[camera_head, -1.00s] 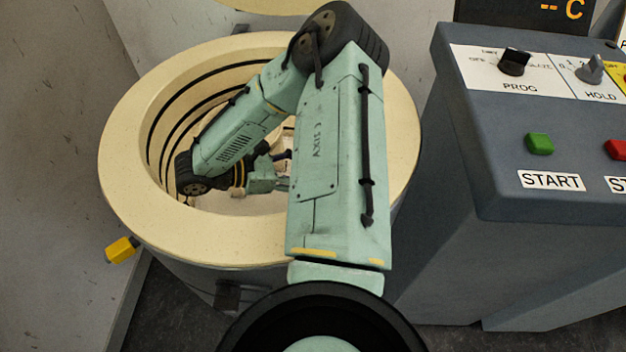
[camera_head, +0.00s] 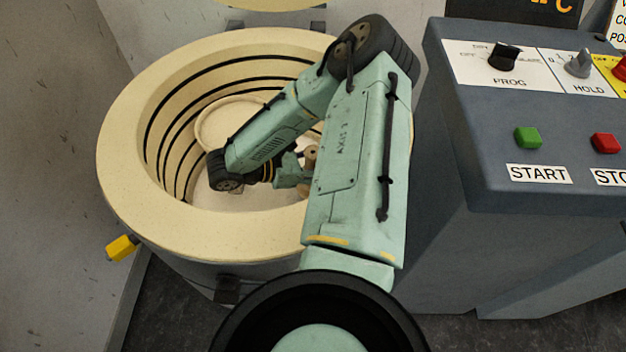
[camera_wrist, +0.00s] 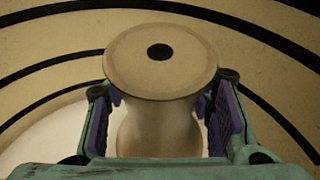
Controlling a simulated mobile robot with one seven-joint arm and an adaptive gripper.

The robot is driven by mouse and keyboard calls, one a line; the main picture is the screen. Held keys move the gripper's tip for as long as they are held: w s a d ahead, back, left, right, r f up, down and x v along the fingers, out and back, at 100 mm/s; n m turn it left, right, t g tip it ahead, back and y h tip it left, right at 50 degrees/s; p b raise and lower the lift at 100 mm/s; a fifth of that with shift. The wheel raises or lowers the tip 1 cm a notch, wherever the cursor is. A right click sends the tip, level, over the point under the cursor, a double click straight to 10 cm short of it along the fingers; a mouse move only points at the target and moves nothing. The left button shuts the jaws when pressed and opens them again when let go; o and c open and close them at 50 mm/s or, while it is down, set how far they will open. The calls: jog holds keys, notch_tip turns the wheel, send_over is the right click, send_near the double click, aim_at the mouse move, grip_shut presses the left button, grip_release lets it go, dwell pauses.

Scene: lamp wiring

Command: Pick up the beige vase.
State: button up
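The beige vase (camera_wrist: 160,70) stands in the middle of the wrist view, with a wide flat round top, a small dark hole and a narrower neck below. My gripper (camera_wrist: 160,115) has its two purple-padded fingers on either side of the neck, under the rim. The fingers are apart, and narrow gaps seem to show beside the neck; contact is not clear. In the head view my gripper (camera_head: 292,172) is low inside the round kiln (camera_head: 125,190). A brownish part of a piece (camera_head: 312,153) shows beside it; my arm hides most of it.
The kiln's tall ringed wall surrounds my gripper, and its thick cream rim lies close under my arm. A pale round shelf (camera_head: 212,130) shows inside. A grey control panel (camera_head: 470,125) with knobs and buttons stands right of the kiln.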

grip_shut()
dwell(0.4)
dwell(0.5)
